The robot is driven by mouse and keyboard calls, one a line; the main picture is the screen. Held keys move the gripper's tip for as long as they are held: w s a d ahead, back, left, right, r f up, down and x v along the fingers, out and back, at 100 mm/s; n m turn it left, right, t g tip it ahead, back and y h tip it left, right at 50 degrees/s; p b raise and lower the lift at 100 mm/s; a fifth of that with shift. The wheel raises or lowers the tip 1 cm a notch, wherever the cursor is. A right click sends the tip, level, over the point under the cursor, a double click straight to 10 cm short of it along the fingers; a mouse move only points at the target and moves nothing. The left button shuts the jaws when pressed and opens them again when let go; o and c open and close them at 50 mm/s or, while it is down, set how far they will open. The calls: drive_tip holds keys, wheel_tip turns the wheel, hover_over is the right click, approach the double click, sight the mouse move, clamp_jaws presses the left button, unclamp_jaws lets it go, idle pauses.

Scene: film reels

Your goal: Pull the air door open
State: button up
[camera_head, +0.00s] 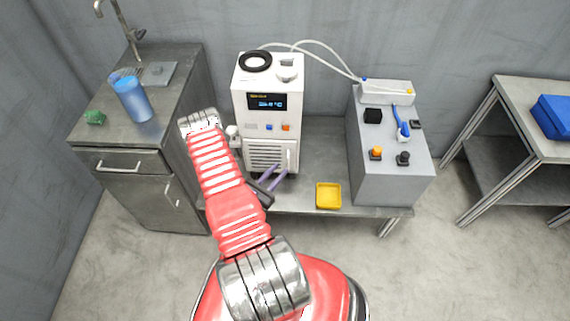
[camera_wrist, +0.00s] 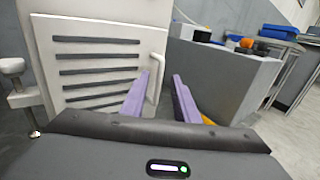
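The air door is a white panel with dark slats (camera_wrist: 97,60) on the lower front of a white machine (camera_head: 268,78). It also shows in the head view (camera_head: 262,155) and looks closed. Its upright white handle (camera_wrist: 158,78) is at the door's right edge, also seen in the head view (camera_head: 290,158). My gripper (camera_wrist: 160,79) has two purple fingers, open and apart. In the wrist view the handle appears in the gap between the fingertips, closer to the left one. In the head view my gripper (camera_head: 279,173) is in front of the door's lower part. I cannot tell whether it touches the handle.
A grey box (camera_head: 388,155) with knobs stands right of the machine. A yellow tray (camera_head: 328,195) lies on the bench between them, to the right of my gripper. A white clamp-like fitting (camera_wrist: 14,82) sits at the door's left. A sink cabinet (camera_head: 120,160) stands further left.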

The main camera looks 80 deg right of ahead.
drive_tip(key=x, duration=0.5)
drive_tip(key=shift+c, duration=0.5)
clamp_jaws()
